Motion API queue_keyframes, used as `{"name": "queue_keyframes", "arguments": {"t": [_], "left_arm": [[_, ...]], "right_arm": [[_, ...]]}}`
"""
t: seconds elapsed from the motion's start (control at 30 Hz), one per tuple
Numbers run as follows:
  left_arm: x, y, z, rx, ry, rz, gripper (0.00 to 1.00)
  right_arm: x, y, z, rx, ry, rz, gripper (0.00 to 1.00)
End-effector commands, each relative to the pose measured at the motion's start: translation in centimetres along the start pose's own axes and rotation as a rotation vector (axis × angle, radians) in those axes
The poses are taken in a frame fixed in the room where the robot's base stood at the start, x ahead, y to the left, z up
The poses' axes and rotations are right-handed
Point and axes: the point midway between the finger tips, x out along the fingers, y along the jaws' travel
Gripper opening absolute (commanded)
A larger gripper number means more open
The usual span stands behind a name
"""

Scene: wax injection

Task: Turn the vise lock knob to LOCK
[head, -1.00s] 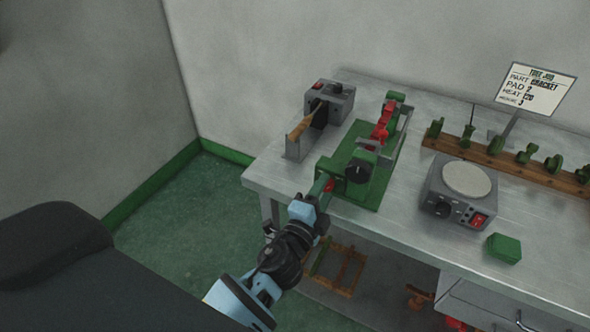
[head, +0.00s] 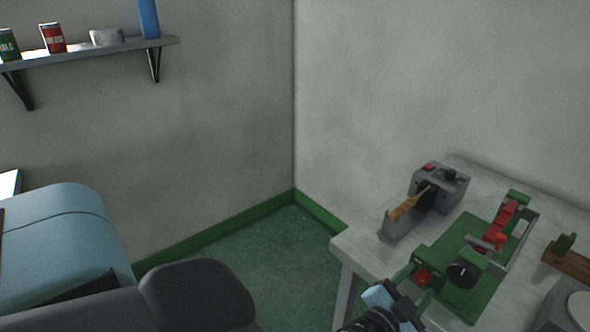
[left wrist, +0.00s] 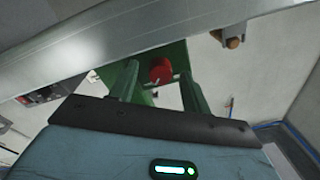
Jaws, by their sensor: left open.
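The green vise (head: 481,297) stands on the bench near its front left corner, with a red clamp part (head: 506,218) on top. A black round knob (head: 462,273) with a pale mark sits on it. A red round knob (head: 422,279) is at its near end. My left gripper (head: 421,272) is open at this near end, with the red knob between or just beyond its fingers. The left wrist view also shows the red knob (left wrist: 160,70) between the two green fingers; I cannot tell whether they touch it. No lettering on the knobs is readable. My right gripper is out of view.
The bench edge (left wrist: 160,50) crosses the left wrist view. A grey box tool (head: 440,187) with a wooden handle stands left of the vise. A wooden rack (head: 568,262) and a grey heater (head: 556,305) lie to the right. A wall shelf (head: 95,46) holds cans.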

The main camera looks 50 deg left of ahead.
Motion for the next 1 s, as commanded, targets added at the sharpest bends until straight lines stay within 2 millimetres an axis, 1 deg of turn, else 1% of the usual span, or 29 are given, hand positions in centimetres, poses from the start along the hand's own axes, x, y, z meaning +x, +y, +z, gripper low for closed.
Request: {"name": "queue_keyframes", "arguments": {"t": [0.1, 0.33, 0.8, 1.0], "left_arm": [[0.0, 0.0, -0.1, -0.118, -0.004, -0.001, 0.48], [0.0, -0.1, -0.1, -0.334, -0.014, -0.003, 0.48], [0.0, -0.1, -0.2, -0.728, -0.031, -0.005, 0.48], [-3.8, 0.2, 0.1, -0.73, -0.038, -0.005, 0.48]], "right_arm": [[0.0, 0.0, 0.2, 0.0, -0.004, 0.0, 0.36], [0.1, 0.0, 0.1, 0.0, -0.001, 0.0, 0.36], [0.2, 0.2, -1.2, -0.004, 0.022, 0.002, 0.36], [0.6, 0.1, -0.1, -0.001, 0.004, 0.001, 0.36]]}}
